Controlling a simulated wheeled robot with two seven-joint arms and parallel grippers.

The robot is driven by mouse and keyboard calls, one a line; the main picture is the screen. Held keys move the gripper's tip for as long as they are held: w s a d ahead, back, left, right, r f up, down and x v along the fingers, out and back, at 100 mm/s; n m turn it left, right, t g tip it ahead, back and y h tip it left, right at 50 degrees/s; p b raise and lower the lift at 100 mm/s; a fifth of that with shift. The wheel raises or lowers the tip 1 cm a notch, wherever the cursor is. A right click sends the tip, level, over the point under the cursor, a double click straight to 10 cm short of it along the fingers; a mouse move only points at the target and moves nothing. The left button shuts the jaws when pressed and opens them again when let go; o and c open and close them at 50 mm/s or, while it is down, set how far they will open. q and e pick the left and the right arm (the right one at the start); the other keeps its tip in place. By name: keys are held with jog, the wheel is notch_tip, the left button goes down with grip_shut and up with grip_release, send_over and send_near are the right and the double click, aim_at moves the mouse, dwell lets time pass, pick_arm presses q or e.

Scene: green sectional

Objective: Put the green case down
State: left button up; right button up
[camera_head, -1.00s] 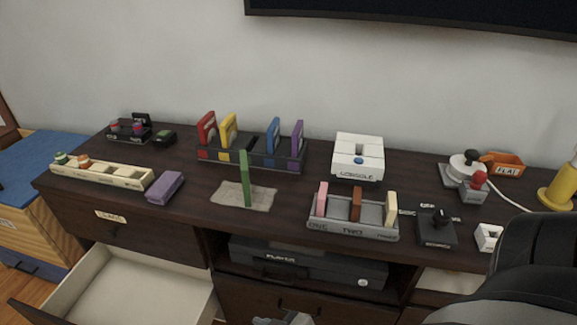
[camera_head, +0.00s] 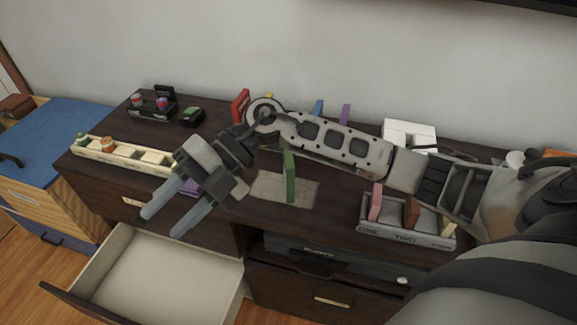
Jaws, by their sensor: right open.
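The green case (camera_head: 290,177) stands upright on its narrow edge on a grey-beige cloth (camera_head: 263,187) on the dark dresser top. My right arm reaches across the picture from the right and passes behind and above the case. My right gripper (camera_head: 163,222) is open and empty. Its fingers point down and left, to the left of the case and above the open drawer's back area. The gripper is apart from the case. My left gripper is not in view.
A cream tray (camera_head: 123,153) is at the left. A grey rack (camera_head: 375,228) with upright cases stands at the right. An empty drawer (camera_head: 158,277) is open below. My arm hides most of the back rack.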

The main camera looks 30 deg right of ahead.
jog(key=w+d+t+h, duration=0.1)
jog(key=w+d+h, duration=0.25)
jog(key=d, duration=0.25)
jog(key=w+d+h, duration=0.2)
jog(key=d+h, duration=0.2)
jog(key=d, duration=0.3)
notch_tip(320, 180, up, 4)
jog(key=m+t+h+p, duration=0.1)
jog(key=m+h, duration=0.3)
jog(key=h, duration=0.2)
send_over(289, 154)
jog(key=f, duration=0.6)
jog(key=a+f+p, duration=0.1)
jog(key=f, duration=0.2)
jog(key=shift+s+f, duration=0.1)
jog(key=shift+s, duration=0.3)
jog(key=shift+w+d+f+p, duration=0.15)
jog(key=shift+f+p, duration=0.05)
jog(key=shift+f, duration=0.8)
jog(key=shift+w+d+f+p, duration=0.15)
jog(key=shift+w+f, duration=0.05)
jog(key=shift+f, duration=0.8)
jog(key=shift+w+d+f+p, duration=0.15)
jog(key=shift+f+p, duration=0.05)
jog(key=shift+f, duration=0.8)
grip_shut()
